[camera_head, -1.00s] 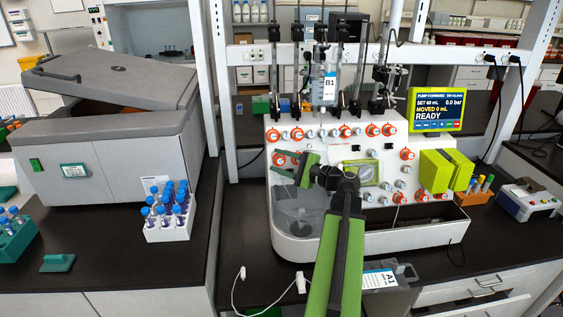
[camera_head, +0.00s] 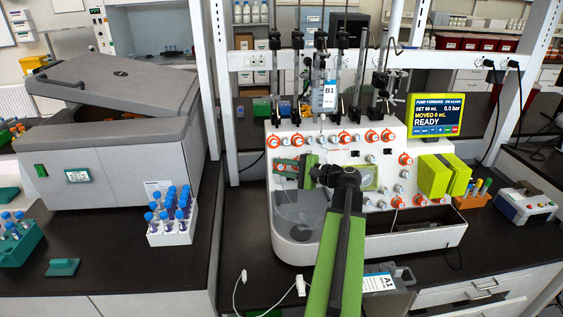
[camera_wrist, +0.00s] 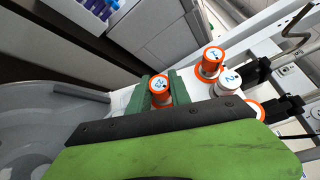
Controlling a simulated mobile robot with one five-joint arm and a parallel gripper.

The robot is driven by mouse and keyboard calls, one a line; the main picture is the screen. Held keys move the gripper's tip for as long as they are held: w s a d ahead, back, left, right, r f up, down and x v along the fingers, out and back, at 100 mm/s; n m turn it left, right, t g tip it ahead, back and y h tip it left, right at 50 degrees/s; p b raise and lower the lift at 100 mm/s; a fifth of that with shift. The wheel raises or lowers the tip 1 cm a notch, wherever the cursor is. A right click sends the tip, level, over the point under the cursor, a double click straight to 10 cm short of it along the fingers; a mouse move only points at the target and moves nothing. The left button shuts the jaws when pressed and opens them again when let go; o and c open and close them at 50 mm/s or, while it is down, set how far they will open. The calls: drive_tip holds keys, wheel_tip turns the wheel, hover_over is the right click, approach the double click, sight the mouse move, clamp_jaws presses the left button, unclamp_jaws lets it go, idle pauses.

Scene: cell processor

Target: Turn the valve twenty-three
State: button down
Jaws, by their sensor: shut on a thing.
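The valve (camera_wrist: 160,86), a white knob with an orange ring and a number that looks like 23, is on the front panel of the white cell processor (camera_head: 440,237). In the wrist view it sits between the two dark green fingers of my gripper (camera_wrist: 161,92), one on each side. My gripper is shut on it. In the head view my gripper (camera_head: 292,168) is at the panel's left side, above the clear round basin, and the fingers and hand largely hide this valve.
A neighbouring orange-ringed valve (camera_wrist: 211,60) and a white knob (camera_wrist: 228,82) are close to the fingers. Several more valves line the panel. A screen (camera_head: 434,115) reads READY. A white rack of blue-capped tubes (camera_head: 170,232) stands left on the bench.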

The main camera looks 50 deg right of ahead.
drive_tip(key=n+g+p, duration=0.2)
drive_tip(key=p, duration=0.2)
drive_tip(key=r+n+g+p, duration=0.1)
drive_tip(key=n+g+p, duration=0.1)
drive_tip(key=p, duration=0.2)
drive_tip(key=n+g+p, duration=0.1)
drive_tip(key=p, duration=0.1)
drive_tip(key=n+g+p, duration=0.1)
drive_tip(key=g+p, duration=0.1)
drive_tip(key=shift+f, duration=0.3)
drive_tip(key=shift+f+g+h+p, duration=0.15)
drive_tip(key=shift+g+h+p, duration=0.15)
drive_tip(key=shift+p, duration=0.1)
drive_tip(key=shift+s+n, duration=0.1)
drive_tip(key=shift+n, duration=0.2)
drive_tip(key=c, duration=1.2)
unclamp_jaws()
drive_tip(key=p+v, duration=1.2)
drive_tip(key=v, duration=0.5)
drive_tip(key=shift+s+r+p, duration=0.1)
drive_tip(key=shift+r+p, duration=0.1)
drive_tip(key=shift+p, duration=0.1)
